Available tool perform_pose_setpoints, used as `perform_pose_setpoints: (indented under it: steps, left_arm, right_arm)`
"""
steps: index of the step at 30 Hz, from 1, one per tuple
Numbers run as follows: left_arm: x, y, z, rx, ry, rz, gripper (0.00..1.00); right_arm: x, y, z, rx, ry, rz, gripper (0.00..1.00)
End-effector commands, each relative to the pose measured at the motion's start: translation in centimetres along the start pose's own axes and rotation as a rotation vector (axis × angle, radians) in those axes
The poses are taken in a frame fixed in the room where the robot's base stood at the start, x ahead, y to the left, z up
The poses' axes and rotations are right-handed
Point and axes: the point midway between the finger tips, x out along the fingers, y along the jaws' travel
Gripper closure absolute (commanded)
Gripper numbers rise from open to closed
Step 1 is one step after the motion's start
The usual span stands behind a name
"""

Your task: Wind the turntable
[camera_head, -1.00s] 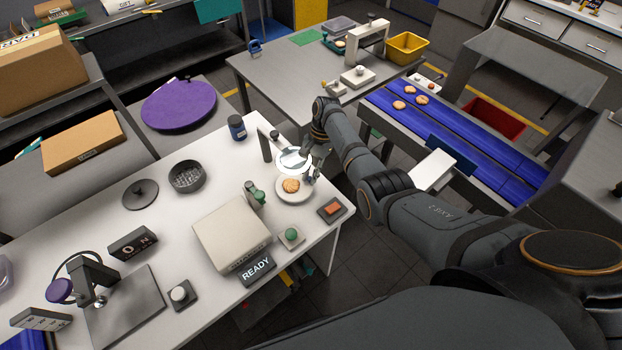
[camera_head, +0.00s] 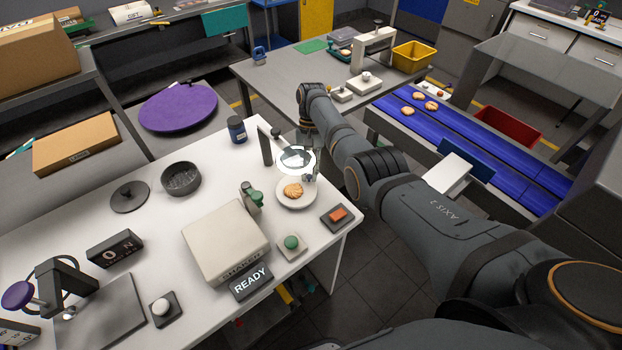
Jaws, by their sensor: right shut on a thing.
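A round white plate or turntable (camera_head: 296,204) with one biscuit (camera_head: 293,190) on it stands near the white table's right edge. A bright ring (camera_head: 296,159) and a dark upright post (camera_head: 265,146) are just behind it. My right gripper (camera_head: 309,170) points down at the plate's back right side, with my wrist above it. It is shut on a small part there. Fingers and wrist hide most of that part, so I cannot tell its shape. My left gripper is not in view.
A beige box (camera_head: 224,240), a READY sign (camera_head: 251,281), a green button (camera_head: 291,242) and an orange button (camera_head: 338,215) stand close in front of the plate. A blue jar (camera_head: 237,130) is behind. A purple disc (camera_head: 178,107) lies on a side bench.

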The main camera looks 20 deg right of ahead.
Motion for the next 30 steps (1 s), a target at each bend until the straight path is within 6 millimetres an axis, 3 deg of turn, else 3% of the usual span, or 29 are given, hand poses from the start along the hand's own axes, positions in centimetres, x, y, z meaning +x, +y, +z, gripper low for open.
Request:
perform_pose_setpoints:
  steps: [3,15,30]
  left_arm:
    - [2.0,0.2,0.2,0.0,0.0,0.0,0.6]
    - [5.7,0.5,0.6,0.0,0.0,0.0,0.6]
    - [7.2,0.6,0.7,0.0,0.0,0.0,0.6]
  right_arm:
    - [0.4,-0.3,-0.5,-0.054,0.002,0.022,1.0]
    - [0.1,-1.0,-0.8,-0.203,0.002,0.084,1.0]
    - [-0.3,-1.4,-0.8,-0.276,0.001,0.114,1.0]
